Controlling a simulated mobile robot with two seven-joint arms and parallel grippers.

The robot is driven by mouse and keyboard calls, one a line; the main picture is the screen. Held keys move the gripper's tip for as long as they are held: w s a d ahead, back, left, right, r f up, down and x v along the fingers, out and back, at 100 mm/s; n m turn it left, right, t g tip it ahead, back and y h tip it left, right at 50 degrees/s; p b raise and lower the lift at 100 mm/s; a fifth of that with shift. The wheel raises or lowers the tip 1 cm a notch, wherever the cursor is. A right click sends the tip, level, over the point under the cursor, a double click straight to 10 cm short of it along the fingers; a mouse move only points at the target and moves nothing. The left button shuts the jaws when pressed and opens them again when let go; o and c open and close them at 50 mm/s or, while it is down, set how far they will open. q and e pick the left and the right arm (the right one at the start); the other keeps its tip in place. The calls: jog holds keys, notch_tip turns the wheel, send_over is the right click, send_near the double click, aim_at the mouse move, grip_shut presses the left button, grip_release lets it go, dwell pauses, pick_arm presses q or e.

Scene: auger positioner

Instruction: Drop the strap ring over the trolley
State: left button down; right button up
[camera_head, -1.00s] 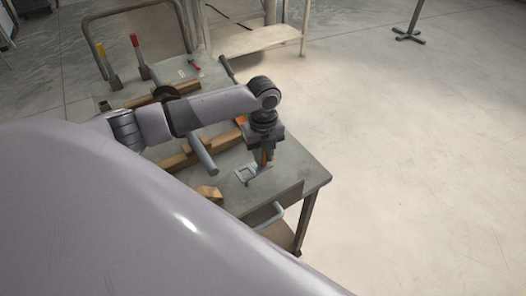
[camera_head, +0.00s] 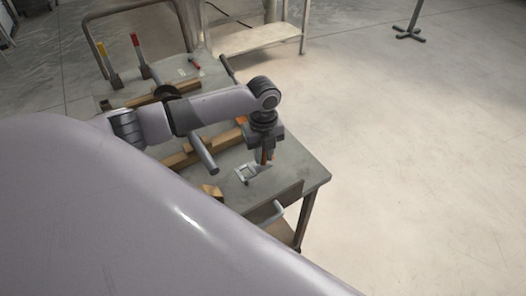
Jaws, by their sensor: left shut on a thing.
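My left gripper (camera_head: 264,160) points down over the near right part of a grey worktable (camera_head: 305,172). It is shut on a narrow orange-brown piece (camera_head: 264,155), mostly hidden by the jaws. A small pale grey square frame (camera_head: 246,173) is at the table top, just left of the fingertips. I cannot tell whether it is joined to the held piece or touching the table. I cannot clearly pick out the strap ring or the trolley. My right gripper is out of view.
A grey bar (camera_head: 203,153) and wooden beams (camera_head: 175,161) lie across the table, partly behind my arm. A small wooden block (camera_head: 212,191) is near the front. Red-handled (camera_head: 138,50) and yellow-handled (camera_head: 103,55) tools stand at the back left.

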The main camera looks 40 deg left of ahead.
aim_at(263, 165)
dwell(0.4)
pick_arm(q)
jog(key=shift+p, duration=0.4)
jog(key=shift+p, duration=0.35)
dwell(0.4)
jog(key=shift+f+b, duration=1.55)
jog(key=shift+f, duration=1.05)
jog(key=c, duration=0.9)
grip_release()
jog(key=shift+r, duration=0.1)
notch_tip(263, 165, up, 7)
jog(key=shift+r, duration=0.1)
jog(key=shift+d, duration=0.1)
